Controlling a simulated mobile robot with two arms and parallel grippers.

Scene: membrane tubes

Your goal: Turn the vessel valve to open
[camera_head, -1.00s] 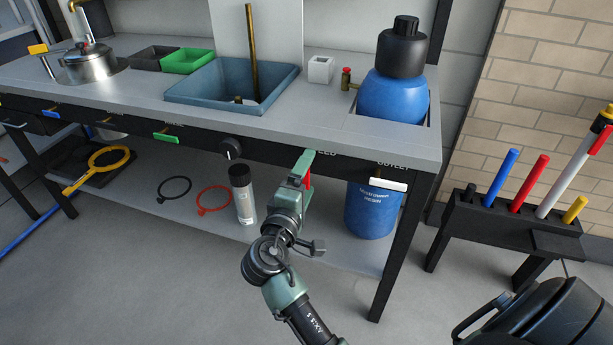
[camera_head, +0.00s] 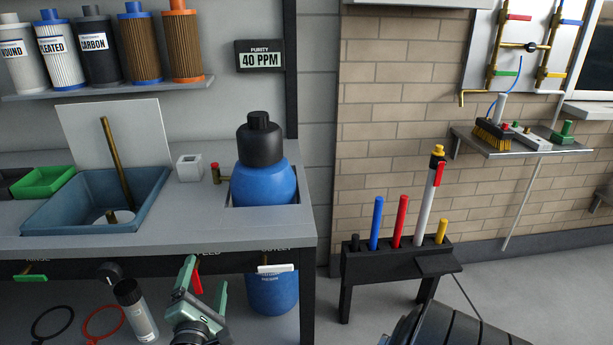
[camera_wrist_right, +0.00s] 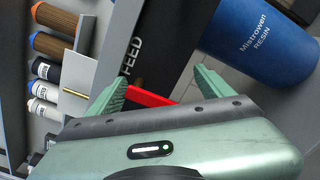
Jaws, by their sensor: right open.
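My right gripper (camera_head: 205,284) is open under the bench's front edge, by the FEED label. A red lever handle (camera_head: 196,282) shows between its fingers. The right wrist view also shows this red handle (camera_wrist_right: 150,96) between the open green fingers (camera_wrist_right: 158,92); contact cannot be told. A white lever handle (camera_head: 277,268) sits at the OUTLET label, right of the gripper. A blue vessel (camera_head: 264,185) with a black top stands in a bench cut-out, with a small red-topped brass valve (camera_head: 216,173) at its left. My left gripper is not in view.
A blue resin container (camera_head: 272,293) stands below the bench, near the gripper. A spray-type bottle (camera_head: 134,309) is left of it. A black rack (camera_head: 397,263) of coloured tubes stands right of the bench. Wall piping with several valves (camera_head: 530,46) is at upper right.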

